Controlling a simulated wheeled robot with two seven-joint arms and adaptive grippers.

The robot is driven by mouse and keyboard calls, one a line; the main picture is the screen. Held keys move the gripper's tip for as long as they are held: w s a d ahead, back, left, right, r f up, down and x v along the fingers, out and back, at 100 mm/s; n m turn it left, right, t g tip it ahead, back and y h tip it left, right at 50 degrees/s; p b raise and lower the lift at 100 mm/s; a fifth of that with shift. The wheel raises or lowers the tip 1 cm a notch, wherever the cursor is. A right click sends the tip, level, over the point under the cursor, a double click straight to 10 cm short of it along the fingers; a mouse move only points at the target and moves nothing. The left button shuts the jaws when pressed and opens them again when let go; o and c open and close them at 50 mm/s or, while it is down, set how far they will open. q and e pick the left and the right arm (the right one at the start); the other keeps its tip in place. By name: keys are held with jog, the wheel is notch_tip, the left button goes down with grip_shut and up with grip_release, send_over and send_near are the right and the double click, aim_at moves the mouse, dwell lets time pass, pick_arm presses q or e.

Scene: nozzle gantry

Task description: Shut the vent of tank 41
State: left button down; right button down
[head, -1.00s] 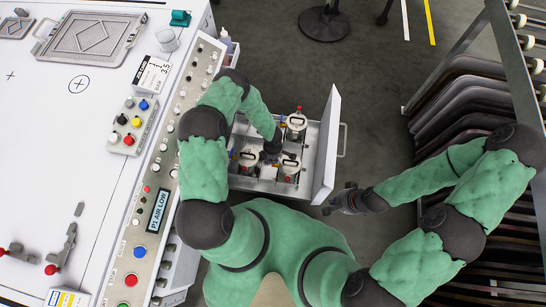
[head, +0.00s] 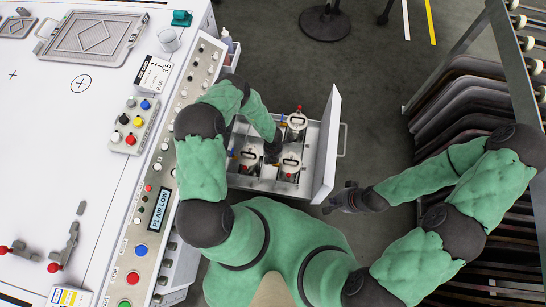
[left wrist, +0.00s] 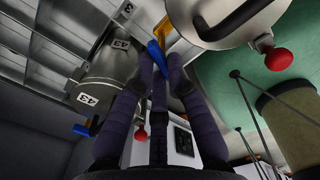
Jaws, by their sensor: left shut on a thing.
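In the head view an open drawer (head: 243,183) holds several metal tanks with dark handles. One tank (head: 297,122) is at its back, one tank (head: 250,156) at its left, and one tank (head: 290,164) at its right. My left gripper (head: 271,157) reaches down among them, its tips partly hidden. In the left wrist view its fingers (left wrist: 158,62) are shut around a blue lever (left wrist: 155,52). A tank (left wrist: 110,72) marked 43 is left of the fingers; another tank (left wrist: 222,22) is close at upper right, its number out of sight. My right gripper (head: 337,204) is outside the drawer; its opening is unclear.
The drawer's raised front panel (head: 328,150) bounds the right side. A control panel with buttons (head: 138,252) and a white worktop (head: 60,130) are at left. A rack of dark boards (head: 465,95) stands at right. Grey floor (head: 370,90) is clear between drawer and rack.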

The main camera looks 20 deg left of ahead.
pick_arm(q)
jog(key=shift+n, duration=1.9)
jog(key=c, duration=1.2)
grip_release()
notch_tip(320, 180, up, 12)
